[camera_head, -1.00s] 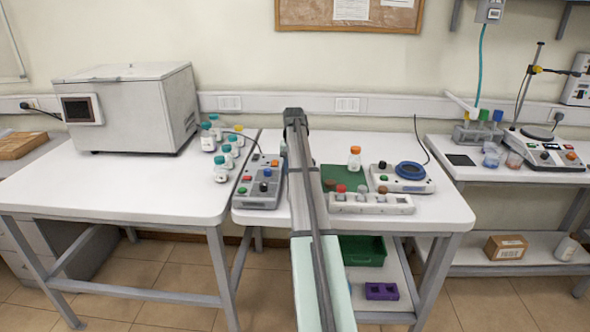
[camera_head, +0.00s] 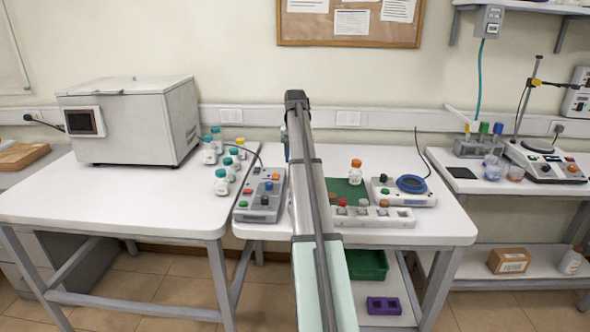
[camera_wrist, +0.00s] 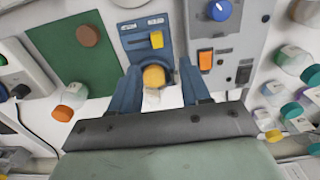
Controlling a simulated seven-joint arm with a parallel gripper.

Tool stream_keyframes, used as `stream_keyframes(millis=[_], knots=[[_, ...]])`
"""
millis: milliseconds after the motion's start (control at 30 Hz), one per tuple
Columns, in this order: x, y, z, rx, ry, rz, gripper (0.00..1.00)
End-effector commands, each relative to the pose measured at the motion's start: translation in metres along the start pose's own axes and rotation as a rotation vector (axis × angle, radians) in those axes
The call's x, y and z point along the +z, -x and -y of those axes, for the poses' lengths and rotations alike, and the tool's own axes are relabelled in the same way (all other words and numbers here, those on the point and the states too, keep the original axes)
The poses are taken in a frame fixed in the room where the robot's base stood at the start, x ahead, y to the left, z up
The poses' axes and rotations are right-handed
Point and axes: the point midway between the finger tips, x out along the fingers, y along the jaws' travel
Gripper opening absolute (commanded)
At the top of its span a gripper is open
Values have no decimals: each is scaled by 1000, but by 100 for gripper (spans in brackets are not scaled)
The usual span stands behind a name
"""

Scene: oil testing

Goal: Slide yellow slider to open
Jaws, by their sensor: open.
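The yellow slider (camera_wrist: 156,39) is a small block on a dark blue panel (camera_wrist: 134,37), at the top middle of the wrist view. A round yellow knob or cap (camera_wrist: 153,75) with a pale part below it sits under the panel. My gripper (camera_wrist: 160,76) is open, with one blue-grey finger on each side of the round yellow piece. No finger visibly touches the slider, which lies beyond the fingertips in the picture. In the head view my own arm hides the gripper and the slider.
A grey control box (camera_head: 262,195) with coloured buttons stands left of my arm, with several capped bottles (camera_head: 221,182) beyond it.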

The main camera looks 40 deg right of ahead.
Motion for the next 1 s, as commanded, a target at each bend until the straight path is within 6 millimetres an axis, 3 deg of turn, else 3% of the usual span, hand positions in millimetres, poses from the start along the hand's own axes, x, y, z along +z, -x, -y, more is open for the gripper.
stream_keyframes(millis=[100, 300, 1000], knots=[[-1, 17, 0, 0, 0, 0, 47], [0, 30, 0, -1, 0, 0, 47], [0, 30, 4, -1, 5, -6, 47]])
